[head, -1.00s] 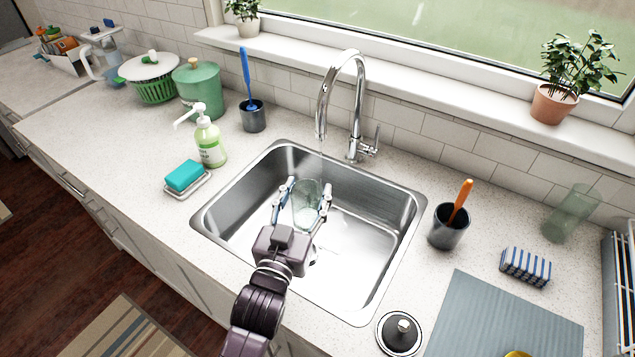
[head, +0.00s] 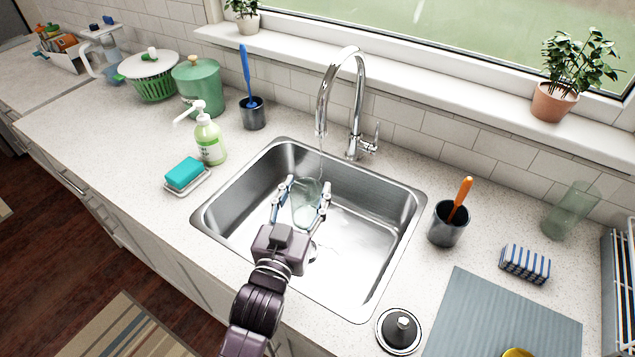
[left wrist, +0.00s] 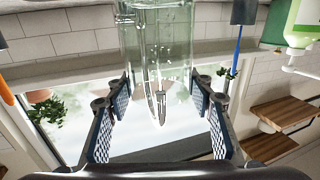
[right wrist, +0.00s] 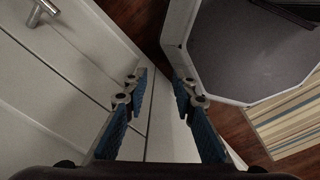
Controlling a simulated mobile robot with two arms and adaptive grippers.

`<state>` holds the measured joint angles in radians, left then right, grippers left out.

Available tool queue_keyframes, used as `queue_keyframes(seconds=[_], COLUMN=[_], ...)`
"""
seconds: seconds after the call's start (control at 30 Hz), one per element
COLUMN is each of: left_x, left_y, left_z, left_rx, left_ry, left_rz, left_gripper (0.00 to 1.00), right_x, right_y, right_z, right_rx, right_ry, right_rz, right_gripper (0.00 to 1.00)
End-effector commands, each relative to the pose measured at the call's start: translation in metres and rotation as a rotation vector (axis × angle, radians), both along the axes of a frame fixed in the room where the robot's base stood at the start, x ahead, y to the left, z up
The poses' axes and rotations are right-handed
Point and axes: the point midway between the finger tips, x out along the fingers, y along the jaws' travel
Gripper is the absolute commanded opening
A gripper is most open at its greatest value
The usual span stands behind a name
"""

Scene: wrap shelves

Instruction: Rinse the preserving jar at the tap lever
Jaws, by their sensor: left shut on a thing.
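The preserving jar (head: 306,207) is clear, faintly green glass. My left gripper (head: 308,186) is shut on it, one finger on each side, and holds it over the sink (head: 365,262) below the tap spout. In the left wrist view the jar (left wrist: 158,40) shows between the fingers. A thin stream of water seems to fall from the chrome tap (head: 322,95) toward the jar. The tap lever (head: 376,135) stands at the right of the tap's base. My right gripper (right wrist: 158,85) is open and empty in the right wrist view, above the floor beside the cabinet fronts.
A soap bottle (head: 209,140) and a teal sponge (head: 184,173) stand left of the sink. A dark cup (head: 449,225) with an orange-handled tool, a striped sponge (head: 525,264) and a clear glass (head: 572,210) are on the right. A round steel-and-black piece (head: 399,332) lies at the front.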

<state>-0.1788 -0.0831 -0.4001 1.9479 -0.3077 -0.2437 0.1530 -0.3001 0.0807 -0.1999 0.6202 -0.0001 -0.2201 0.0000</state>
Motion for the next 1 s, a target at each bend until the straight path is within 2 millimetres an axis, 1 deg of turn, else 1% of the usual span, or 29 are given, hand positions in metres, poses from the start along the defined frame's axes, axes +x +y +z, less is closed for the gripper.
queue_keyframes(seconds=[0.37,0.8,1.0], left_x=[-0.001,-0.028,-0.04], left_y=[0.0,0.015,0.021], left_z=[0.003,0.03,0.04], left_rx=[-0.001,-0.002,-0.001], left_ry=[-0.003,-0.002,-0.002], left_rz=[0.0,0.0,0.0], left_gripper=[0.02,0.02,0.02], right_x=[0.0,0.0,0.0], right_y=[0.0,0.001,0.001], right_z=[0.002,0.04,0.054], right_rx=[0.0,0.001,0.001], right_ry=[0.0,0.0,0.0], right_rz=[0.0,0.0,0.0], right_gripper=[0.25,0.25,0.25])
